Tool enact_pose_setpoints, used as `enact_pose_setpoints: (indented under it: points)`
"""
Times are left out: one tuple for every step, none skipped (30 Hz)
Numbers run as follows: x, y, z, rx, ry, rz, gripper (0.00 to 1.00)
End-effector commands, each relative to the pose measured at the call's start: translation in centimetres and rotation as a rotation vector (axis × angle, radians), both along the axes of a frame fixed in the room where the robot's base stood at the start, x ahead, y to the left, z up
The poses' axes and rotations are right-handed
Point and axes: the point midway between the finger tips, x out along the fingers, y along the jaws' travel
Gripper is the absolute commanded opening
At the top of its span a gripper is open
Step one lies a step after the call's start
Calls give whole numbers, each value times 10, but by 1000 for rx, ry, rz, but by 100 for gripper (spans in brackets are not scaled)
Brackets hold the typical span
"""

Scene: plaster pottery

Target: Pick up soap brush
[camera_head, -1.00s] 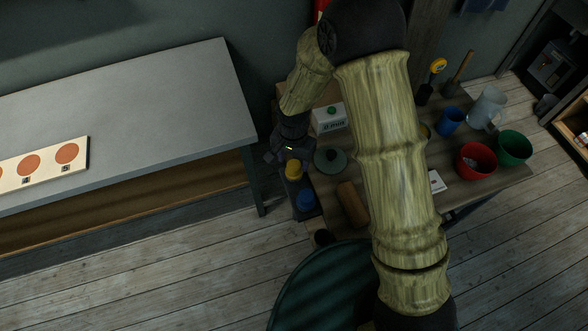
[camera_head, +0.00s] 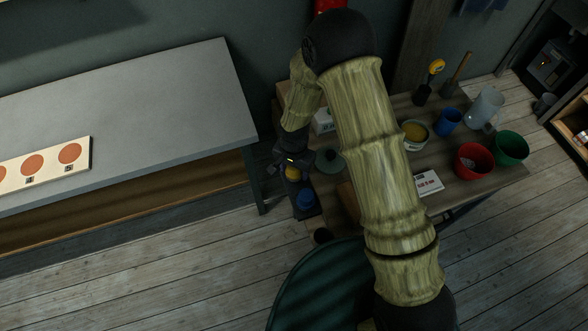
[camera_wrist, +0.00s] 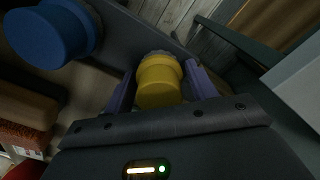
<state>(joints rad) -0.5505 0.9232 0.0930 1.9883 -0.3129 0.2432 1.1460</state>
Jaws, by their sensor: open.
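My gripper (camera_head: 291,166) is over the left edge of the wooden table in the head view. In the wrist view its two purple fingers (camera_wrist: 162,84) stand apart, one on each side of a yellow round-topped piece (camera_wrist: 158,82). Whether they touch it cannot be told. The yellow piece also shows just below my gripper in the head view (camera_head: 292,174). A similar blue piece (camera_wrist: 52,34) stands beside it, also in the head view (camera_head: 305,198).
A brown block with a reddish underside (camera_wrist: 28,108) lies near the blue piece. A dark green lid (camera_head: 328,160), a white bowl (camera_head: 415,134), a red cup (camera_head: 472,161) and a green cup (camera_head: 511,147) are on the table. A grey bench (camera_head: 130,110) stands left.

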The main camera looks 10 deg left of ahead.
Motion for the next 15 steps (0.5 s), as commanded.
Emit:
enact_pose_setpoints:
  points:
    - [0,0,0,0,0,0,57]
    - [0,0,0,0,0,0,55]
    - [0,0,0,0,0,0,47]
    - [0,0,0,0,0,0,41]
    - [0,0,0,0,0,0,35]
    - [0,0,0,0,0,0,27]
    - [0,0,0,0,0,0,25]
    - [0,0,0,0,0,0,25]
    - [0,0,0,0,0,0,25]
    - [0,0,0,0,0,0,25]
    - [0,0,0,0,0,0,25]
    - [0,0,0,0,0,0,25]
    - [0,0,0,0,0,0,25]
    - [0,0,1,0,0,0,25]
    - [0,0,1,0,0,0,25]
